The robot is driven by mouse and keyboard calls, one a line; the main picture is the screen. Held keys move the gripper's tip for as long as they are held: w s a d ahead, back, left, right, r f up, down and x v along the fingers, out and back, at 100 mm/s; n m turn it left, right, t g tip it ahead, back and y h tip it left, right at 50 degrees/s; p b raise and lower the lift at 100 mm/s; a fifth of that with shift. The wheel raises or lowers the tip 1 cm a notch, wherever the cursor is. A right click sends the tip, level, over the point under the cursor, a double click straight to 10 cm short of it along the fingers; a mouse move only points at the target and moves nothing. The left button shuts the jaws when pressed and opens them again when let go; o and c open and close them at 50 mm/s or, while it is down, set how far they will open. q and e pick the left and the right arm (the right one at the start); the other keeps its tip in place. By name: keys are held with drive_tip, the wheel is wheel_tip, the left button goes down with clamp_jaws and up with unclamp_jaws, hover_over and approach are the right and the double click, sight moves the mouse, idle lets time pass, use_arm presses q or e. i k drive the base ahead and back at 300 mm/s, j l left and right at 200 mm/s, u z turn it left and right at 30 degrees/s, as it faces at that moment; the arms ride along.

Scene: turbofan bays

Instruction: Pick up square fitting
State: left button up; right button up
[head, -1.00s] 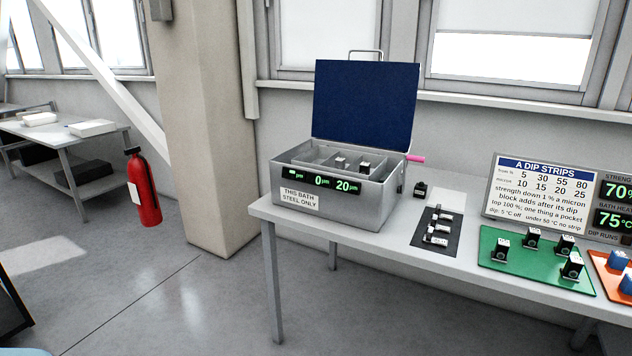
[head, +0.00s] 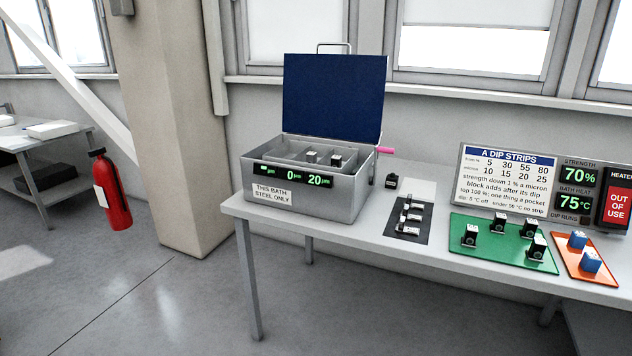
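Several small dark fittings with white tops stand on the green mat (head: 505,256) on the bench. Small black and silvery pieces (head: 410,217) lie on a dark mat (head: 426,212) to its left. A black block (head: 392,181) stands alone behind that mat. Two small pieces (head: 336,160) sit inside the open steel bath (head: 345,203). At this size I cannot tell which one is the square fitting. Neither of my grippers is in view.
The bath's blue lid (head: 333,98) stands up, and a pink handle (head: 384,149) sticks out at its right. Blue pieces (head: 591,262) stand on an orange mat (head: 565,255). A sign panel (head: 507,181) stands behind the green mat. A red extinguisher (head: 112,190) is at left.

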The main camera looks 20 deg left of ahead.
sight(311, 156)
drive_tip(key=i+j, duration=0.2)
drive_tip(key=i, duration=0.25)
drive_tip(key=i+j+u, duration=0.1)
drive_tip(key=i+j, duration=0.15)
drive_tip(key=i, duration=0.2)
drive_tip(key=i+j, duration=0.2)
drive_tip(key=i, duration=0.25)
